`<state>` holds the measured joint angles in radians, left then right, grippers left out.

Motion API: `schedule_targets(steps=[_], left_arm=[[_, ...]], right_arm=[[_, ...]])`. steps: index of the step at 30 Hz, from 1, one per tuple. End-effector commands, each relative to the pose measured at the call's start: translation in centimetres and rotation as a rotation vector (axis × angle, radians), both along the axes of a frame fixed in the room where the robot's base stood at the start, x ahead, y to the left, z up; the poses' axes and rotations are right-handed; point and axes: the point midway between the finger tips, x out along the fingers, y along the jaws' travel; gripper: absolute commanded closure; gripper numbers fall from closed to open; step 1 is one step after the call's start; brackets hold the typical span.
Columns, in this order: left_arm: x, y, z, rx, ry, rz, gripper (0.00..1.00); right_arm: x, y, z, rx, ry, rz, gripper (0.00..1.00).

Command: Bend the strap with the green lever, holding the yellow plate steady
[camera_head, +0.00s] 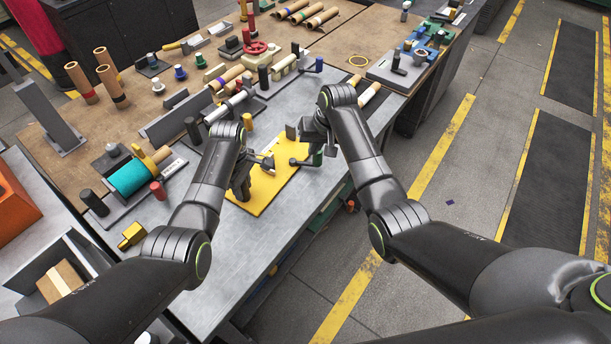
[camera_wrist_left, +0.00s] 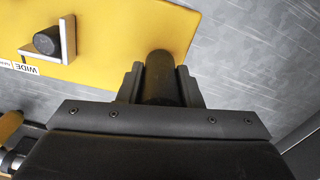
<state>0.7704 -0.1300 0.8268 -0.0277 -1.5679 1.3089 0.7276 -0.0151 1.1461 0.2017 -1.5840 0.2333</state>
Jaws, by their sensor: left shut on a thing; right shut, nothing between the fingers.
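The yellow plate (camera_head: 262,190) lies flat on the grey metal bench; it fills the upper left of the left wrist view (camera_wrist_left: 110,50). My left gripper (camera_head: 241,187) is shut on an upright black post (camera_wrist_left: 160,72) at the plate's edge. A pale bent metal strap (camera_wrist_left: 66,48) stands beside a black peg (camera_wrist_left: 46,41) on the plate, with a label reading WIDE.
A long grey rail and rollers lie behind the plate. A red handwheel (camera_head: 256,48) and cardboard tubes (camera_head: 300,15) are farther back. The bench front is clear.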

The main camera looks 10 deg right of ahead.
Motion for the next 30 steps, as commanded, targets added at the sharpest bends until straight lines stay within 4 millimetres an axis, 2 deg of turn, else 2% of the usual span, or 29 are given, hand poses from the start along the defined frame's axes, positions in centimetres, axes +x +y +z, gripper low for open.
schedule_targets(steps=[6,7,9,12,18,27,30], left_arm=[[-0.12,0.00,-0.16,0.000,0.004,-0.001,1.00],[-0.12,0.00,-0.16,0.000,0.004,-0.001,0.64],[-0.10,0.00,-0.14,-0.001,0.003,-0.001,0.55],[-0.07,0.00,-0.09,0.000,0.002,-0.001,0.43],[-0.02,0.01,-0.04,0.001,0.001,-0.001,0.41],[0.01,0.02,0.00,0.000,0.000,0.000,0.02],[0.01,0.02,0.00,0.001,0.000,0.000,0.00]], right_arm=[[0.01,0.00,-0.03,0.000,0.000,0.000,1.00],[0.01,0.00,-0.04,0.000,0.000,0.000,1.00],[0.01,-0.01,-0.04,0.000,0.000,0.000,1.00],[0.02,-0.01,-0.03,0.000,0.000,0.000,1.00],[0.02,-0.02,-0.03,0.000,0.000,0.000,1.00],[0.01,-0.03,-0.02,0.000,0.000,0.000,1.00],[0.02,-0.03,-0.03,0.000,0.000,0.000,1.00]])
